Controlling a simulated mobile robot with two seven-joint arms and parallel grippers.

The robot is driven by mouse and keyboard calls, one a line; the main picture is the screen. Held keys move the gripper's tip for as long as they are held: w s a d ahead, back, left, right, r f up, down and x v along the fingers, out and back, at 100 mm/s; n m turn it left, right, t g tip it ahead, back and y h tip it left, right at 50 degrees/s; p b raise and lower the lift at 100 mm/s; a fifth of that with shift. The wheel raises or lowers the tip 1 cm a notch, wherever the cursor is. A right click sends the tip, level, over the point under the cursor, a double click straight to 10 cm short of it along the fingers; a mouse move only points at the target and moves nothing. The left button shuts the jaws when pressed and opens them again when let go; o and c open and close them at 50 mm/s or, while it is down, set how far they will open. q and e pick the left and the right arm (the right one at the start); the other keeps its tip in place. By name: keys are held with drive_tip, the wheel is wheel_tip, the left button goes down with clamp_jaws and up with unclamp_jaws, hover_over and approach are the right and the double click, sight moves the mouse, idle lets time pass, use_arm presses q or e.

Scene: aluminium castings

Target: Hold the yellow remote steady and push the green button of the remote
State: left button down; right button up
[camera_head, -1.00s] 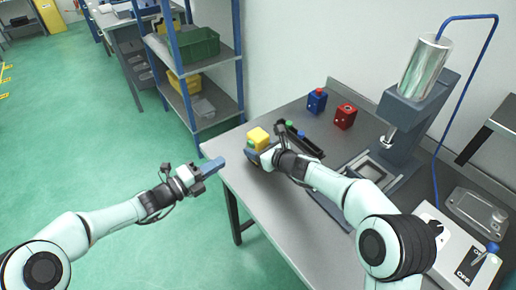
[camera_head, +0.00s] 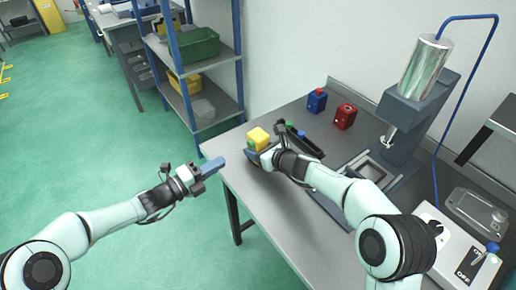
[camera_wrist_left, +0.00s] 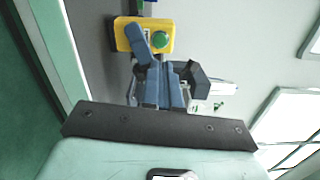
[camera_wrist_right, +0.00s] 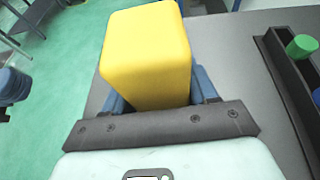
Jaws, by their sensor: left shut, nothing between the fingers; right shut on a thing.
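The yellow remote (camera_head: 258,136) is at the left corner of the grey table, gripped by my right gripper (camera_head: 256,156). In the right wrist view the yellow remote (camera_wrist_right: 148,55) stands between the blue fingers. In the left wrist view its green button (camera_wrist_left: 160,40) faces my left gripper, and a blue finger covers part of the yellow face beside the button. My left gripper (camera_head: 211,165) is shut and empty, left of the table edge and apart from the remote. Its blue fingers show in the left wrist view (camera_wrist_left: 163,86). Whether the remote touches the table is unclear.
A black tray (camera_head: 308,145) with green and blue buttons lies right of the remote. A blue box (camera_head: 317,100) and a red box (camera_head: 345,117) stand behind it. A press (camera_head: 415,105) is at the right. A shelf (camera_head: 200,70) stands beyond the table; floor space is free at left.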

idle(0.8)
use_arm(q)
drive_tip(key=w+f+m+y, duration=0.1)
drive_tip(key=y, duration=0.1)
drive_tip(key=w+f+y, duration=0.1)
drive_tip(key=y, duration=0.1)
drive_tip(key=w+d+f+m+y, duration=0.1)
drive_tip(key=y, duration=0.1)
drive_tip(key=shift+w+d+m, duration=0.1)
drive_tip(key=shift+w+m, duration=0.1)
drive_tip(key=shift+m, duration=0.1)
drive_tip(key=shift+f+m+g+y, duration=0.4)
drive_tip(key=shift+m+g+y, duration=0.1)
drive_tip(key=shift+y, duration=0.4)
drive_tip(key=shift+a+f+m+g+y, duration=0.3)
drive_tip(key=shift+m+y, duration=0.1)
drive_tip(key=shift+y, duration=0.1)
drive_tip(key=s+a+f+m+t+y, duration=0.1)
drive_tip(key=s+a+m+y, duration=0.3)
drive_tip(key=a+m+y, duration=0.25)
drive_tip(key=s+d+r+m+t+h, duration=0.1)
drive_tip(key=d+r+m+t+h, duration=0.2)
drive_tip(key=d+r+m+t, duration=0.1)
drive_tip(key=shift+d+r+t, duration=0.7)
drive_tip(key=shift+d+r, duration=0.05)
drive_tip(key=shift+d, duration=0.05)
